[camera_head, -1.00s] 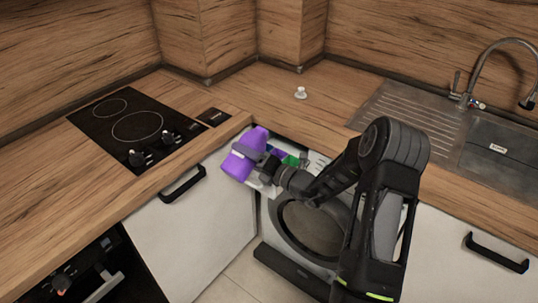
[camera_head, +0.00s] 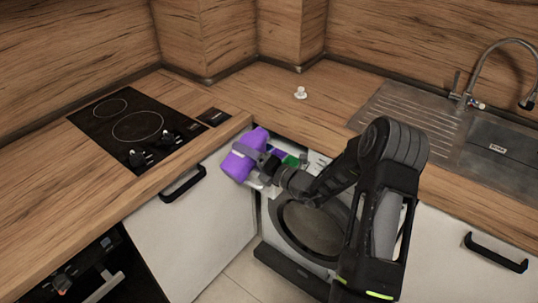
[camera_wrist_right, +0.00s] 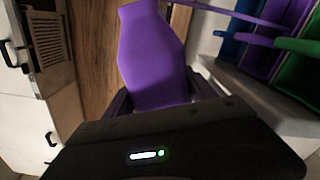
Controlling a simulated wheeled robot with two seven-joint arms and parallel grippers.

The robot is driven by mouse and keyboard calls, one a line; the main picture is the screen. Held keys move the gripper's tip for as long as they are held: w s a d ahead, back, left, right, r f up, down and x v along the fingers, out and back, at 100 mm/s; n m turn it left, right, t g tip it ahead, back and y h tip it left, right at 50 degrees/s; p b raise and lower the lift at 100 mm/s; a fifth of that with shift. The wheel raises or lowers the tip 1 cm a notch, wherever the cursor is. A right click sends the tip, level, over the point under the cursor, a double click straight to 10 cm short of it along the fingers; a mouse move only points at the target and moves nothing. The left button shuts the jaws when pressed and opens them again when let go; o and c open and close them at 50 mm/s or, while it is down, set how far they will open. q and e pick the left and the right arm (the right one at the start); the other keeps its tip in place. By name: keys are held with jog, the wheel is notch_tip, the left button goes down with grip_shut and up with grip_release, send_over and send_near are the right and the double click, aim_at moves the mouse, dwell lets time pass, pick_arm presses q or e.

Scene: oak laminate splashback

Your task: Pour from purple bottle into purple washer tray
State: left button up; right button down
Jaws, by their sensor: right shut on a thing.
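The purple bottle (camera_head: 241,159) is tilted in the head view, over the front of the open washer drawer. My right gripper (camera_head: 268,166) is shut on it. The purple washer tray (camera_wrist_right: 286,22) is a compartment beside a green one, to the right of the bottle in the wrist view. In the head view the tray is mostly hidden behind the bottle and gripper. I cannot see any liquid. My left gripper is out of view.
The washer (camera_head: 312,228) stands under the wooden worktop, next to a white cabinet (camera_head: 192,233). A green compartment (camera_head: 291,160) shows in the drawer. A black hob (camera_head: 137,127) is at left, a sink (camera_head: 497,150) at right. A small white object (camera_head: 300,92) sits on the worktop.

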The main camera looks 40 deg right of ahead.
jog(key=shift+m, duration=0.5)
dwell(1.5)
jog(key=shift+a, duration=0.1)
jog(key=n+b, duration=0.1)
jog(key=n, duration=0.1)
jog(key=d+n+b, duration=0.1)
jog(key=n, duration=0.1)
jog(key=shift+w+r, duration=0.15)
jog(key=shift+r, duration=0.3)
jog(key=shift+d, duration=0.1)
